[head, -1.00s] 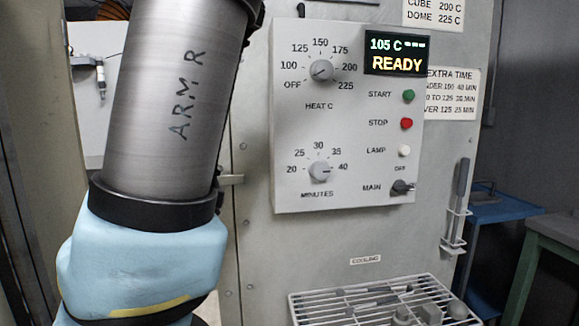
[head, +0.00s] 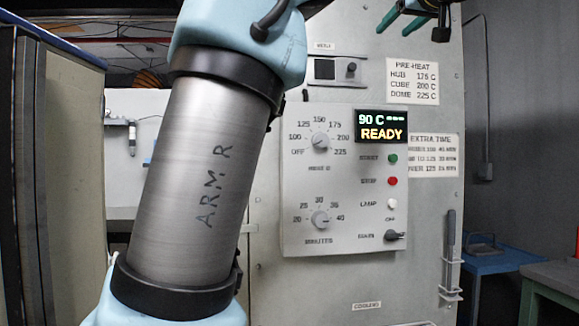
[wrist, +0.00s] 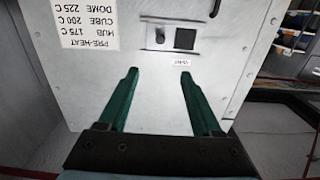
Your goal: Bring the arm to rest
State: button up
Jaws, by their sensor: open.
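My gripper (head: 403,22) shows at the top right of the head view, its green fingers partly cut by the frame edge. In the wrist view my gripper (wrist: 158,76) has its two green fingers spread wide apart with nothing between them. The fingers lie in front of the pale cabinet face, below a small dark window with a knob. My arm, marked ARM R, rises across the left half of the head view.
The control panel (head: 340,185) carries a display (head: 381,126) reading 90 C READY. The pre-heat sign (head: 412,81) and extra time sign (head: 433,155) are beside it. A blue table (head: 500,262) stands at the right; several coloured bins (wrist: 300,20) show in the wrist view.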

jog(key=w+a+f+m+g, duration=0.2)
jog(key=w+a+f+g, duration=0.15)
jog(key=f, duration=0.85)
jog(key=w+a+f+m+g, duration=0.1)
jog(key=w+a+f+g, duration=0.3)
jog(key=f, duration=0.9)
jog(key=w+a+f+m+g, duration=0.15)
jog(key=a+f, duration=0.45)
jog(key=f, duration=0.6)
jog(key=s+a+f+g, duration=0.2)
jog(key=s+a+f, duration=0.3)
jog(key=f, duration=0.4)
jog(key=s+a+f+n+g+h, duration=0.1)
jog(key=s+a+f+g, duration=0.1)
jog(key=s+a+f, duration=0.4)
jog(key=s+a+f+n+g+h, duration=0.1)
jog(key=s+a+f+g, duration=0.2)
jog(key=s+a+f, duration=0.3)
jog(key=s+f, duration=0.3)
jog(key=f, duration=0.3)
jog(key=shift+s+f, duration=0.2)
